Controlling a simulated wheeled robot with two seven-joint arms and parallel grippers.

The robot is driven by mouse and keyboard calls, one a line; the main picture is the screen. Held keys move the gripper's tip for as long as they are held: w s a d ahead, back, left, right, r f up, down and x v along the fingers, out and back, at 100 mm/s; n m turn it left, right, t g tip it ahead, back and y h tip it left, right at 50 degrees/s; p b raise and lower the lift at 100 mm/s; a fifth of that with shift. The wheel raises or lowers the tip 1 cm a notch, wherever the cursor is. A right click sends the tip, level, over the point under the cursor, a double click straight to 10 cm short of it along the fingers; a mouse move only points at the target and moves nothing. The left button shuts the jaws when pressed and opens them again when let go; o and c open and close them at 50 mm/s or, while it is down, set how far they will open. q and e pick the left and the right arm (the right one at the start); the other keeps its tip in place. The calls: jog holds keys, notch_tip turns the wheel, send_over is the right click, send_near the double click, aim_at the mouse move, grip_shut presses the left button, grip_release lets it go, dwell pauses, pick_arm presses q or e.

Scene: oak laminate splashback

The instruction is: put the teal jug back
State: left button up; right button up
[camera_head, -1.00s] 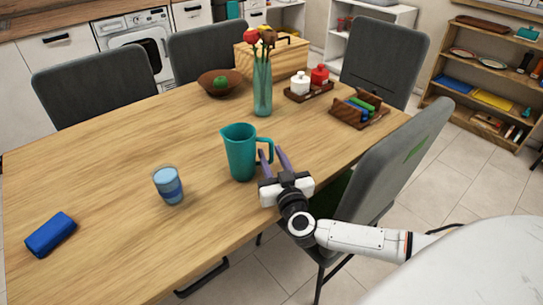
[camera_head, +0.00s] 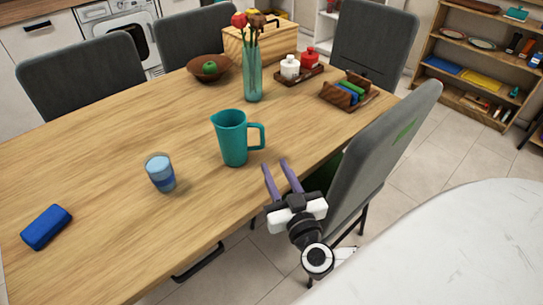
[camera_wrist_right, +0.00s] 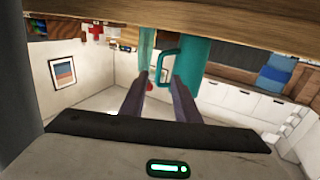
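The teal jug (camera_head: 232,138) stands upright on the wooden dining table, its handle facing right in the head view. My right gripper (camera_head: 276,165) is at the table's near edge, to the lower right of the jug and apart from it. Its two purple fingers are spread with nothing between them. In the right wrist view, the jug (camera_wrist_right: 191,65) shows upside down beyond the open fingers (camera_wrist_right: 158,80), with its handle toward the left. My left gripper is in neither view.
On the table (camera_head: 105,145) are a striped blue glass (camera_head: 160,173), a blue block (camera_head: 46,227), a vase of flowers (camera_head: 252,78), a bowl (camera_head: 209,67) and a dark wooden holder (camera_head: 347,91). A grey chair (camera_head: 385,150) stands close right of my right gripper. Shelves (camera_head: 470,62) are at upper right.

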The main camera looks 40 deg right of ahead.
jog(key=a+y, duration=0.1)
jog(key=a, duration=0.1)
jog(key=a+r+n+t+y, duration=0.1)
jog(key=a+y, duration=0.1)
jog(key=a, duration=0.1)
jog(key=s+a+n+y, duration=0.1)
jog(key=a+y, duration=0.1)
jog(key=a, duration=0.1)
jog(key=shift+a+r+t, duration=0.1)
jog(key=shift+r+t, duration=0.05)
jog(key=shift+t, duration=0.25)
jog(key=s+a+f+n+g+y, duration=0.2)
jog(key=s+a+f+y, duration=0.1)
jog(key=a, duration=0.2)
jog(key=s+a+f+n+g+y, duration=0.1)
jog(key=s+a+f+n+y, duration=0.1)
jog(key=a+f+y, duration=0.3)
jog(key=s+d+f+g+h, duration=0.3)
jog(key=s+f+g, duration=0.4)
jog(key=s+f, duration=0.4)
notch_tip(320, 180, down, 2)
jog(key=shift+f+g+h, duration=0.1)
jog(key=shift+g+h, duration=0.2)
jog(key=shift+h, duration=0.5)
